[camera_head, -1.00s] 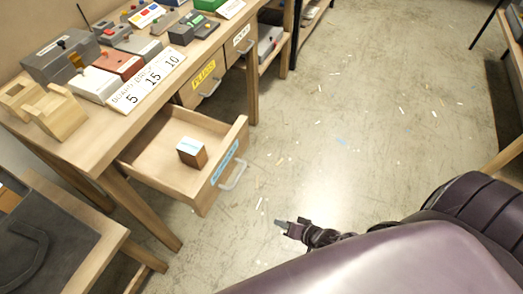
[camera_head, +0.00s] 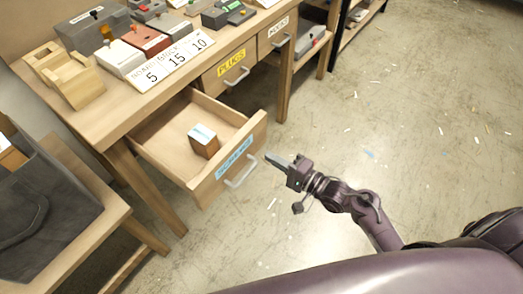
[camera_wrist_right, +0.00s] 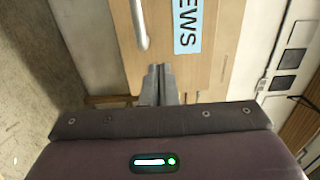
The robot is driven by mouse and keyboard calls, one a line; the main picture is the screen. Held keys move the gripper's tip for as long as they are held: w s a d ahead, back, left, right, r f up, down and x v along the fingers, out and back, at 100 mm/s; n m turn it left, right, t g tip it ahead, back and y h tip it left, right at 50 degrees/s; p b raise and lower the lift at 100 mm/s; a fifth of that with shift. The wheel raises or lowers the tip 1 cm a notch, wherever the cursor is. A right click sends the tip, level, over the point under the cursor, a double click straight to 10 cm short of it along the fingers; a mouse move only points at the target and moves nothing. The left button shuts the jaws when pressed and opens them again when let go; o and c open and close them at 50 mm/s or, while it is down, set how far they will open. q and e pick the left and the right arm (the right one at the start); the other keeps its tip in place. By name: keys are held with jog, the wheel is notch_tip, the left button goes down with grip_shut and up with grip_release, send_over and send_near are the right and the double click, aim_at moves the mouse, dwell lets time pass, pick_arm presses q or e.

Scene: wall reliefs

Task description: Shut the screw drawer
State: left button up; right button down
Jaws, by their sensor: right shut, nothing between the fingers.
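The screw drawer (camera_head: 222,177) is pulled out from under the wooden bench. It has a blue label reading SCREWS (camera_head: 234,158) and a pale bar handle (camera_head: 241,171) on its front. A small brown box with a light label (camera_head: 203,141) stands inside it. My right gripper (camera_head: 270,158) is shut and empty, close in front of the drawer front, right of the handle in the head view. In the right wrist view its fingertips (camera_wrist_right: 160,70) point at the drawer front (camera_wrist_right: 158,45), beside the handle and label; contact cannot be told. My left gripper is not in view.
The plugs drawer (camera_head: 226,72) and another labelled drawer (camera_head: 277,33) beside it look shut. The bench top (camera_head: 120,86) holds a number board, small boxes and wooden blocks. Floor at right is clear except for scraps.

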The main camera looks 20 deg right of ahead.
aim_at(252, 147)
jog(key=x, duration=0.4)
jog(key=shift+w+a, duration=0.15)
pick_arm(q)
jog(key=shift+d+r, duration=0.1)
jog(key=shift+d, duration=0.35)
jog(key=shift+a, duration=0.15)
pick_arm(e)
jog(key=shift+w+a, duration=0.1)
